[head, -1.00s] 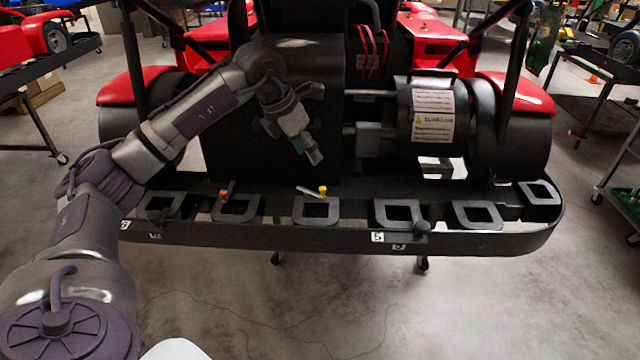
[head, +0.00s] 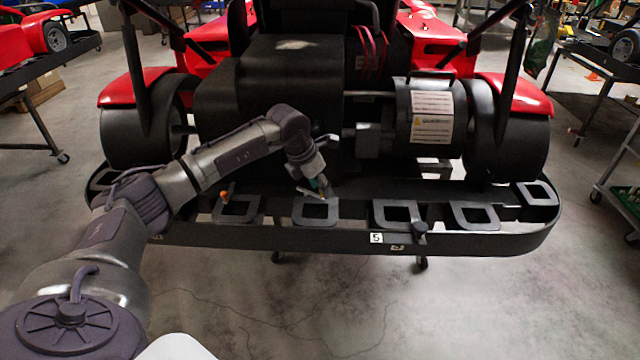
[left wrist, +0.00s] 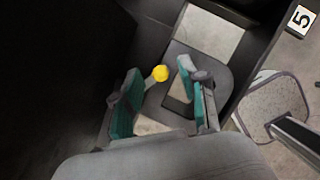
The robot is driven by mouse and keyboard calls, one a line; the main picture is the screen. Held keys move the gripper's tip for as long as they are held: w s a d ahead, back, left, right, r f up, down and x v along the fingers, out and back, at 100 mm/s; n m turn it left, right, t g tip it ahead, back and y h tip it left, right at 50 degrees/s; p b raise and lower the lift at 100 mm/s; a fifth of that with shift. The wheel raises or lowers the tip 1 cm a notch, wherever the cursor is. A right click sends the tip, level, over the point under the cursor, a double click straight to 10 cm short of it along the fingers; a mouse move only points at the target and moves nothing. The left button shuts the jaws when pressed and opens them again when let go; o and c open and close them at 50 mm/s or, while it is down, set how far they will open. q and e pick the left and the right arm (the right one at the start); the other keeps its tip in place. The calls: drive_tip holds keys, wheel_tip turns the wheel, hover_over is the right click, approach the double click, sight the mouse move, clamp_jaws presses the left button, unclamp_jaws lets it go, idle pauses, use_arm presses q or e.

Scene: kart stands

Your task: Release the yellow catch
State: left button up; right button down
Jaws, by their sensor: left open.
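The yellow catch (left wrist: 160,74) shows in the left wrist view as a round yellow knob on a short pale stem. It appears between the two teal-padded fingers of my left gripper (left wrist: 159,82), closer to the left finger. The gripper is open, and I see no grip on the knob. In the head view my left gripper (head: 320,186) points down over the middle of the kart stand's front rail (head: 300,239), and it hides the yellow knob there. A pale lever (head: 307,192) shows just left of the fingertips. My right gripper is not in view.
An orange catch (head: 224,197) stands to the left on the rail, and a black knob (head: 420,227) sits to the right. Several square-holed plates line the rail. The kart's black rear housing (head: 265,95) rises close behind my gripper. Open floor lies in front.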

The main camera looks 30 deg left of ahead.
use_arm(q)
drive_tip(key=shift+f, duration=0.1)
clamp_jaws()
drive_tip(key=shift+w, duration=0.1)
drive_tip(key=shift+w+n+y, duration=0.3)
drive_tip(key=shift+n, duration=0.6)
drive_tip(key=shift+w+n, duration=0.2)
drive_tip(key=shift+n, duration=0.3)
unclamp_jaws()
